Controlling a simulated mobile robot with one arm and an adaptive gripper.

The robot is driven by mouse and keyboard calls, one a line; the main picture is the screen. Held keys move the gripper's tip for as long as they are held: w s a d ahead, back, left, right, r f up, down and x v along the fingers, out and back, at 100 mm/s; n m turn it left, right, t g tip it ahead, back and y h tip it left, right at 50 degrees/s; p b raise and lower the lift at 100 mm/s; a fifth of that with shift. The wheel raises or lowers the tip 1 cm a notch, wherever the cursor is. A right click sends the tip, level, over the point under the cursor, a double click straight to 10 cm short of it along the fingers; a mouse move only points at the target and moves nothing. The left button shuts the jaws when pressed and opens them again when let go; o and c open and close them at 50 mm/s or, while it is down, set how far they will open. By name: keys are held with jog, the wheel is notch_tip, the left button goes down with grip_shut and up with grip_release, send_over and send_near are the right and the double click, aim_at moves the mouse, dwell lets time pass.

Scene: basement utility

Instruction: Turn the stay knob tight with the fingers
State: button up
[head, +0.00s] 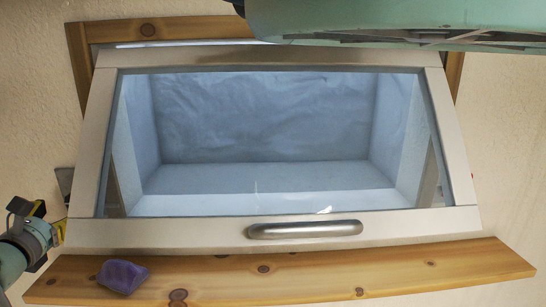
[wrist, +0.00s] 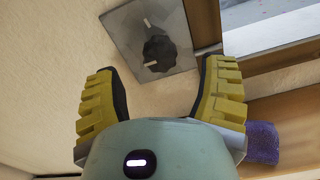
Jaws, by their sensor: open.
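The stay knob (wrist: 159,53) is a dark, lobed knob on a grey metal plate (wrist: 183,27) in the wrist view. A small pale mark shows on the plate and another on the knob. My gripper (wrist: 162,78) is open, with yellow ribbed fingers either side of a gap. The knob lies beyond the fingertips, between them in the picture, and nothing is held. In the head view my gripper (head: 57,231) is at the left edge by the window frame's lower left corner. The plate (head: 64,182) shows partly there; the knob itself is not seen in that view.
A tilted glazed window (head: 262,130) with a pale frame and a metal handle (head: 305,229) stands right of my gripper. A wooden sill (head: 220,280) runs below it. A purple object (head: 122,276) sits on the sill, close to my right finger in the wrist view (wrist: 262,142).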

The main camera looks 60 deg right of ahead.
jog(key=p+x, duration=0.3)
jog(key=x, duration=0.2)
jog(key=shift+w+d+r, duration=0.1)
jog(key=shift+w+d, duration=0.05)
jog(key=shift+d, duration=0.1)
jog(key=shift+w+d, duration=0.25)
jog(key=shift+d, duration=0.1)
jog(key=c, duration=1.2)
